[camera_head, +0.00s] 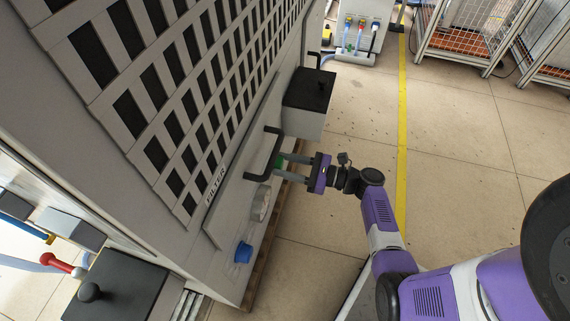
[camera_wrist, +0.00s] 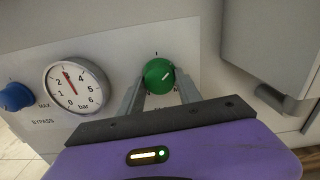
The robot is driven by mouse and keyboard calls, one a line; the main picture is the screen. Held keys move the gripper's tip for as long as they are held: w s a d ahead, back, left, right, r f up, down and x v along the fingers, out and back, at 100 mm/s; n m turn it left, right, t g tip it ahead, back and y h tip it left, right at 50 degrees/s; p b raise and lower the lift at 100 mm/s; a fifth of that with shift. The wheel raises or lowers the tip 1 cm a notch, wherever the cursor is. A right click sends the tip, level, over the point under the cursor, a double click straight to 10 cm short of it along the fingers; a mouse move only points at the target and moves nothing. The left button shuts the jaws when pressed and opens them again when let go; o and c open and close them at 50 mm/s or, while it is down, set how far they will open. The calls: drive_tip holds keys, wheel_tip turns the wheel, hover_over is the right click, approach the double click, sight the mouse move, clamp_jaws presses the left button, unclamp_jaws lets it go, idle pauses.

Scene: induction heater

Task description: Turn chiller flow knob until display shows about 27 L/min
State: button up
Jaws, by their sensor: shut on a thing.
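A round green knob (camera_wrist: 158,75) with a pale pointer mark sits on the light panel (camera_wrist: 110,55) in the wrist view. The pointer mark slants to the upper right. My gripper (camera_wrist: 160,92) is shut on the green knob, with one grey finger on each side of it. In the head view my gripper (camera_head: 280,165) reaches left to the panel, and a little green of the knob (camera_head: 279,162) shows between the fingers. The lettering below the knob is mostly covered by my gripper. No flow display can be read in either view.
Left of the green knob are a round bar gauge (camera_wrist: 76,87) and a blue bypass knob (camera_wrist: 15,97). A grey box (camera_wrist: 270,50) juts out at the right. Black handles (camera_head: 262,178) stick out close to my fingers. Open floor (camera_head: 330,240) lies right of the cabinet.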

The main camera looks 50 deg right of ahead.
drive_tip(key=shift+n+b, duration=0.45)
drive_tip(key=shift+n, duration=3.95)
drive_tip(key=o, duration=1.4)
drive_tip(key=shift+c, duration=0.2)
drive_tip(key=p+v, duration=0.2)
drive_tip(key=v, duration=0.6)
drive_tip(key=shift+w+d, duration=0.1)
